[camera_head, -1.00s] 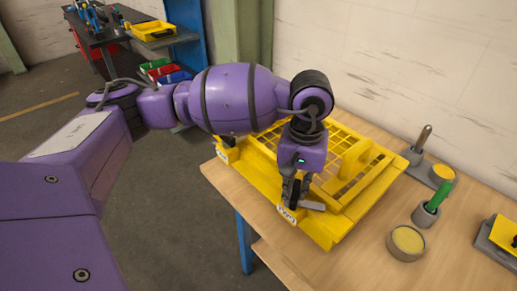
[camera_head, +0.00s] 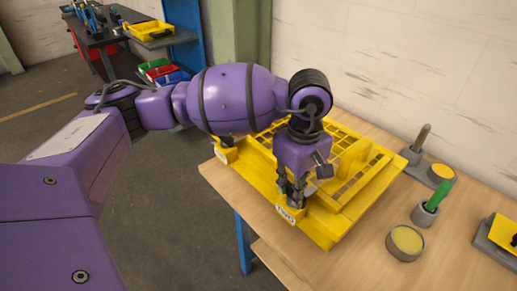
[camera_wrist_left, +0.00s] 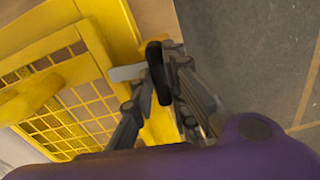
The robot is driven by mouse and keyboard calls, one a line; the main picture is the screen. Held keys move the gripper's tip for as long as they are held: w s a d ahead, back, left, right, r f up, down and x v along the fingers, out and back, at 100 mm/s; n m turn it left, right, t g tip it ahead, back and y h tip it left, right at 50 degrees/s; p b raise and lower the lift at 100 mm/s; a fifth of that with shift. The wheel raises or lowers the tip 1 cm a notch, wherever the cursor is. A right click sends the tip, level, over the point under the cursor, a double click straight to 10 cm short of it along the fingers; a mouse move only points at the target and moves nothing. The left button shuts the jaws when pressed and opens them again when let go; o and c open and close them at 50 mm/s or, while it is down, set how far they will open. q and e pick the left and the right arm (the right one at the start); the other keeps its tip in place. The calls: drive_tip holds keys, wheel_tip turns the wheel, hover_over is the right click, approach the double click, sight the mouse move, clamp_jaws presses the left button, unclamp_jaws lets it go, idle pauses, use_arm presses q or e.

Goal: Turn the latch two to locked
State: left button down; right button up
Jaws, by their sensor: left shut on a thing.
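The yellow guard (camera_head: 325,225) lies on the wooden table, with a label reading TWO (camera_head: 285,216) on its near corner. My left gripper (camera_head: 292,203) points down at that corner, just behind the label, and mostly hides latch two in the head view. In the left wrist view, its fingers (camera_wrist_left: 159,80) are shut on the black handle of latch two (camera_wrist_left: 153,62). A grey latch bar (camera_wrist_left: 126,73) sticks out from the handle to the left, over the yellow frame edge. My right gripper is not in view.
A second yellow latch mount (camera_head: 227,154) sits at the guard's left corner, partly behind my arm. Grey holders with a green-handled tool (camera_head: 433,197) and a yellow-filled cup (camera_head: 406,241) stand on the table at right. Bare wood (camera_head: 330,270) lies in front.

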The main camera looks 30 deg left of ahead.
use_arm(q)
drive_tip(key=shift+w+r+n, duration=0.2)
drive_tip(key=shift+r+n, duration=0.05)
drive_tip(key=shift+n, duration=0.35)
drive_tip(key=c, duration=1.9)
unclamp_jaws()
drive_tip(key=shift+o, duration=0.9)
drive_tip(key=shift+s+f, duration=0.1)
wheel_tip(320, 180, up, 12)
